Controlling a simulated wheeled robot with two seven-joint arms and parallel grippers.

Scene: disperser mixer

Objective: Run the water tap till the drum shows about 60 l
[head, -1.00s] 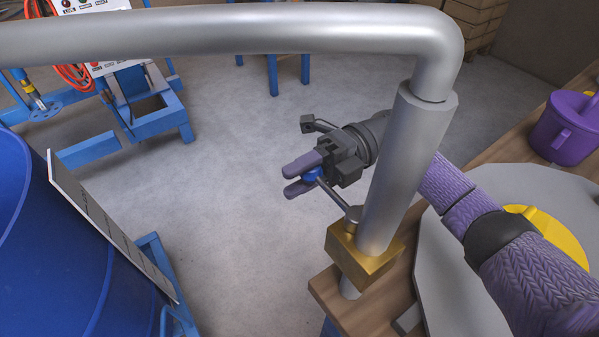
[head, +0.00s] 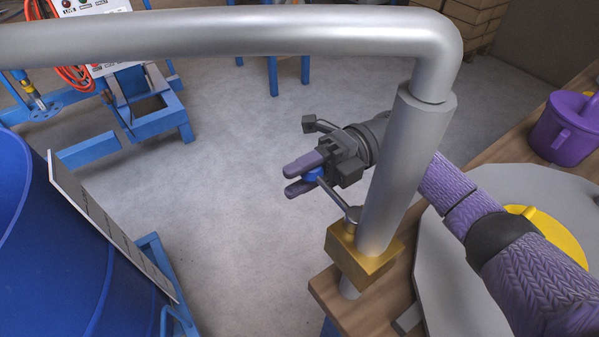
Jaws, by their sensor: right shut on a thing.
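The water tap has a thick grey pipe (head: 404,165) that rises from a brass valve block (head: 362,262) on the wooden bench and bends left across the top. Its thin lever (head: 338,200) sticks out from the block and ends in a blue knob (head: 313,174). My right gripper (head: 303,178) is shut on the blue knob, beyond the pipe. The blue drum (head: 60,250) stands at the left, partly out of view. A pale gauge strip with marks (head: 110,228) slants along its side; its reading cannot be told. No water shows. My left gripper is not in view.
A wooden bench (head: 335,295) at the right carries a grey round plate (head: 490,190), a yellow item (head: 550,235) and a purple jug (head: 568,128). A blue frame (head: 160,125) with a control panel stands at the back left. Open floor lies in the middle.

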